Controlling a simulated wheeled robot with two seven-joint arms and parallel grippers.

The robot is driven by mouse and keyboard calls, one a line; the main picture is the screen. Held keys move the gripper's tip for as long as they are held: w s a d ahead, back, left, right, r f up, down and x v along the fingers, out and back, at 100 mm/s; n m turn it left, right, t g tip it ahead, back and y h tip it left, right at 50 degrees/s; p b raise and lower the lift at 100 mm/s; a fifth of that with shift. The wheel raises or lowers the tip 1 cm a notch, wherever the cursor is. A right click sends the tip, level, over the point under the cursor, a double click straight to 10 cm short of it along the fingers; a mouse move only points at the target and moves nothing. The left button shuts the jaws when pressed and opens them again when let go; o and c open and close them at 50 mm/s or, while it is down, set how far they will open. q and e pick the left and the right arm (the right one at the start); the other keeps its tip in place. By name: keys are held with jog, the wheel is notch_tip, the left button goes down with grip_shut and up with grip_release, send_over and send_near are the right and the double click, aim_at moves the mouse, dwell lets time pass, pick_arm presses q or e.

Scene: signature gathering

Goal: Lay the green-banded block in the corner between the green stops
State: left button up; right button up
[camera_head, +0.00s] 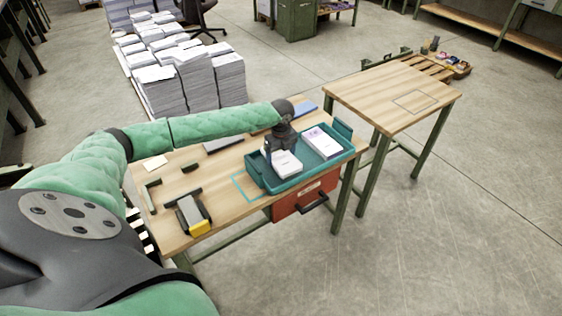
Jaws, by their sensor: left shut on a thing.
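My left gripper (272,156) reaches down into the teal tray (262,185) and is shut on the left white paper block (286,164). I cannot tell whether this block touches the tray floor. A second white block (322,142) lies in the tray's right part, apart from the gripper. The bands are too small to tell their colours. Two short dark green bars, one at the left of the table (153,184) and one farther back (190,168), look like the green stops. The table between them is bare. My right gripper is out of view.
A tool with a yellow end (193,214) lies near the table's front left. A teal outline (240,188) is left of the tray. A pale sheet (155,162) lies at the back left. A second table (385,95) stands right, with stacked paper (190,85) behind.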

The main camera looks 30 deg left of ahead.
pick_arm(q)
jog(key=shift+r, duration=0.75)
jog(key=w+d+r+b, duration=0.3)
jog(key=d+r, duration=0.4)
jog(key=d, duration=0.4)
jog(key=shift+w, duration=0.35)
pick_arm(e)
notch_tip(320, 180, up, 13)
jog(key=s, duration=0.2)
